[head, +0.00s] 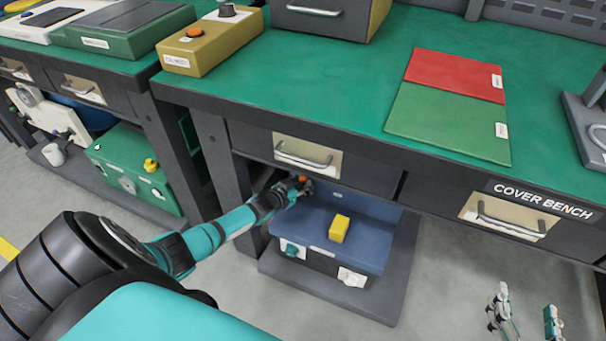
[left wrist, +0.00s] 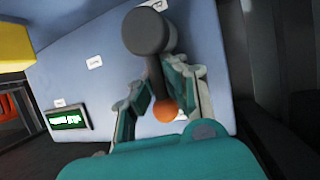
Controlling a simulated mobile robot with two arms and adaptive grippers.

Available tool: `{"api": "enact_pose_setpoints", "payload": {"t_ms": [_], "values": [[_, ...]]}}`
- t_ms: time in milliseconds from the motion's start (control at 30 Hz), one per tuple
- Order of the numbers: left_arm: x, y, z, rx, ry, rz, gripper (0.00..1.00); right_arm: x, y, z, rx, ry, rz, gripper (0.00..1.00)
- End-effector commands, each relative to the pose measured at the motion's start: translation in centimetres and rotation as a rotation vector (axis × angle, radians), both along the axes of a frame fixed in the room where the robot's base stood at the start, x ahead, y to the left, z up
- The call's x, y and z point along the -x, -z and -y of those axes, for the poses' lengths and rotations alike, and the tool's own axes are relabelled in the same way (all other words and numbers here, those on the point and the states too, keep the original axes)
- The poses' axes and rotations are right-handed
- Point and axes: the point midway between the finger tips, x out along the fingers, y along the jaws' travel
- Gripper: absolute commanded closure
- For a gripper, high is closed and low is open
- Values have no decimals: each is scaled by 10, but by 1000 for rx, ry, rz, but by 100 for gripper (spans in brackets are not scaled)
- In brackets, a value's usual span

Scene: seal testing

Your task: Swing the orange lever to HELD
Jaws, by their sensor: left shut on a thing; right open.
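The orange lever shows in the left wrist view as a dark grey round pivot with a short grey arm ending in an orange ball (left wrist: 165,111). It is mounted on a blue panel (left wrist: 85,55) bearing small white labels too small to read. My left gripper (left wrist: 163,85) is shut on the lever, one finger on each side of it near the ball. In the head view my left gripper (head: 304,186) reaches under the bench to the blue-topped unit (head: 300,228), its arm hiding most of the lever. My right gripper (head: 527,315) is open and empty above the floor at the lower right.
A yellow block (head: 339,228) stands on the blue top, beside the lever area. The bench edge and drawer (head: 306,158) are just above my left gripper. A bench leg (head: 222,155) stands close to my left arm. A green display (left wrist: 68,121) shows on the unit.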

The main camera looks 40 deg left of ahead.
Motion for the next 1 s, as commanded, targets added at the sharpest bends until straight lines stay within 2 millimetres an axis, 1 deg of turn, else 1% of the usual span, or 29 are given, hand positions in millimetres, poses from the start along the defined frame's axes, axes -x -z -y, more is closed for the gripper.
{"api": "enact_pose_setpoints", "payload": {"t_ms": [33, 100, 133, 200, 333, 367, 600, 733, 867, 1000], "values": [[4, 6, 3, 5, 1, -12, 100, 0, 0, 0, 0, 0, 0, 34], [4, 6, 3, 5, 1, -12, 100, 0, 0, 0, 0, 0, 1, 34], [4, 6, 3, 5, 1, -12, 91, 0, 0, 0, 0, 0, 1, 34], [4, 6, 3, 5, 0, -11, 82, 0, 0, 0, 0, 0, 1, 34], [3, 5, 2, 2, -1, -10, 65, 0, 0, 0, 0, 0, 2, 34], [3, 5, 1, 2, -1, -10, 64, 0, 0, 0, 0, 0, 2, 34], [2, 2, 1, 1, 0, -4, 64, -1, -2, -1, -3, -3, 5, 34], [6, 0, 1, 2, -1, -4, 64, -1, -1, -1, -2, -3, 5, 34], [20, -4, 2, 2, 0, -4, 64, 0, -1, -1, -1, -2, 4, 34], [43, -13, 2, 2, 0, -6, 64, 0, -1, -1, -1, -1, 3, 34]]}}
